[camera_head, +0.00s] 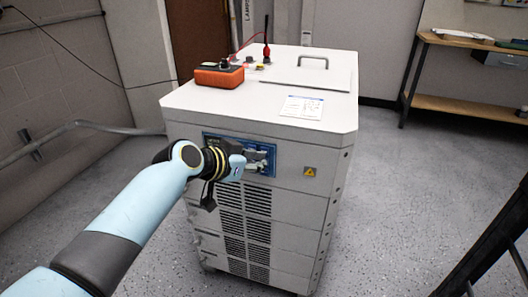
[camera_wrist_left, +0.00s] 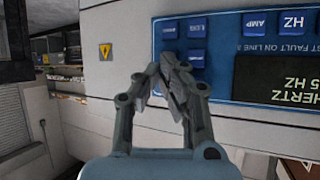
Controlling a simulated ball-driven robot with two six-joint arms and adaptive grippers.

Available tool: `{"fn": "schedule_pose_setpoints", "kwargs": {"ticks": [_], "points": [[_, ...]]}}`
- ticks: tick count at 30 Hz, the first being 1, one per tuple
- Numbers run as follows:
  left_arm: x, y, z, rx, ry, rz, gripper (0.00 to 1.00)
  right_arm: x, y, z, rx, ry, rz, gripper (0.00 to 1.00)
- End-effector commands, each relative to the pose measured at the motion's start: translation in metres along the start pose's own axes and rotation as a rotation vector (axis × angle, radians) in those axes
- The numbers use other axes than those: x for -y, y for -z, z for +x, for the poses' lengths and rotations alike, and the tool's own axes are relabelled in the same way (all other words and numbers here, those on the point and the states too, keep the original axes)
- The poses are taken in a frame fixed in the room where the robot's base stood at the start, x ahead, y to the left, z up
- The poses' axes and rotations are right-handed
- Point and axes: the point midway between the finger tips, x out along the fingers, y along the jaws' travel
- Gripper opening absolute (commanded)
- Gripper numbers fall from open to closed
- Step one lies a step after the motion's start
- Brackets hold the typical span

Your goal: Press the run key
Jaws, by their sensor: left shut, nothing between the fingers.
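A white cabinet (camera_head: 270,115) stands on the floor with a blue control panel (camera_head: 262,150) on its upper front. In the left wrist view the panel (camera_wrist_left: 222,70) shows a dark display (camera_wrist_left: 275,78) and several blue keys, some labelled HZ (camera_wrist_left: 292,22) and AMP (camera_wrist_left: 255,24). Other small blue keys (camera_wrist_left: 196,30) stand at the panel's edge; their labels are too small to read surely, so I cannot tell which is the run key. My left gripper (camera_wrist_left: 168,62) is shut and empty, its tips in front of the panel's edge by the small keys. Contact cannot be told. My right gripper is not in view.
An orange meter (camera_head: 219,77) and red and black leads (camera_head: 266,50) are on the cabinet top, with a paper label (camera_head: 302,107) and a handle (camera_head: 313,60). A wooden bench (camera_head: 465,75) stands at the back right.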

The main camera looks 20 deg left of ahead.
Motion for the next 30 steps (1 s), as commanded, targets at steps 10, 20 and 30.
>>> {"fn": "schedule_pose_setpoints", "kwargs": {"ticks": [10, 20, 30], "points": [[0.0014, 0.0011, 0.0031, 0.0, 0.0, 0.0, 0.0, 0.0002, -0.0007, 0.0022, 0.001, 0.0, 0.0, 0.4], [0.0031, 0.0026, 0.0063, 0.001, 0.0, 0.0, 0.0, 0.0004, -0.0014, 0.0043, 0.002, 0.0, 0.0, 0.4], [0.0028, 0.0032, 0.0053, 0.0, 0.0, 0.0, 0.0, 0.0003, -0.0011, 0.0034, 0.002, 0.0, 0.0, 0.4]]}}
